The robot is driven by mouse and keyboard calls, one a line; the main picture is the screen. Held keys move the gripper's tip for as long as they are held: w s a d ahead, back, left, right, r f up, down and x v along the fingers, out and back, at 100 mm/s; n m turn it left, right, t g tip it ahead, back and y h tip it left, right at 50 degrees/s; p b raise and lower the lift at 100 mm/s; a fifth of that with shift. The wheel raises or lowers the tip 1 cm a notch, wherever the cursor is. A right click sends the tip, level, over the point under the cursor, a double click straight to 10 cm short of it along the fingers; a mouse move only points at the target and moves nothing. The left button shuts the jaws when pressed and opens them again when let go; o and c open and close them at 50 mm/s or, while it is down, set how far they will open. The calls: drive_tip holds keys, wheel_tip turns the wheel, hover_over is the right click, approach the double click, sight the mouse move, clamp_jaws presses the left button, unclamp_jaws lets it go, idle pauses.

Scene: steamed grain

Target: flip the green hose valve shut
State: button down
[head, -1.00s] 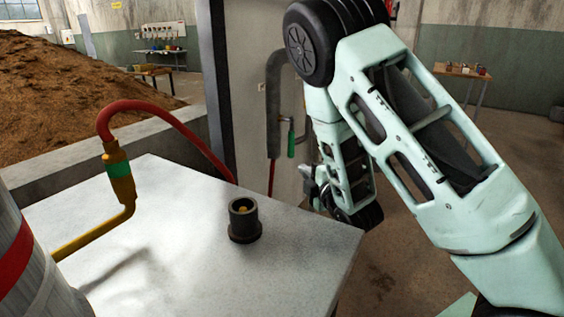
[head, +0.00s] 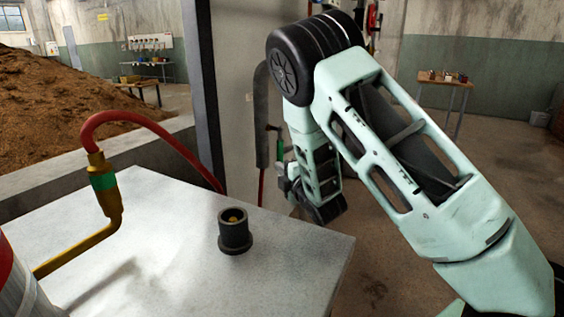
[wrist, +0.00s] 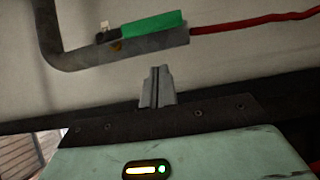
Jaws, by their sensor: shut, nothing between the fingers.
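The green valve lever (wrist: 154,24) lies lengthwise along the end of a grey pipe (wrist: 82,58) in the wrist view, with a red hose leading off to the right. In the head view, the lever (head: 280,147) shows as a small green piece beside the upright pipe on the pale wall. My gripper (wrist: 157,72) is shut and empty. In the wrist view its fingertips are below the pipe and lever, apparently apart from them. In the head view my arm's wrist is close to the pipe, and the fingertips cannot be made out.
A pale tabletop (head: 150,225) holds a dark cup-like fitting (head: 235,232). A red hose with a green-banded brass coupling (head: 103,180) arches over its left side. A brown heap (head: 70,100) lies behind a low wall. Open floor is at the right.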

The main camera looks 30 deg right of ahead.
sight(282, 161)
drive_tip(key=shift+w+d, duration=0.5)
drive_tip(key=shift+w, duration=0.35)
drive_tip(key=shift+w+d, duration=0.45)
drive_tip(key=shift+w, duration=0.4)
drive_tip(key=shift+w+d, duration=0.5)
drive_tip(key=shift+w, duration=0.35)
drive_tip(key=shift+f+b, duration=0.15)
drive_tip(key=shift+b, duration=0.35)
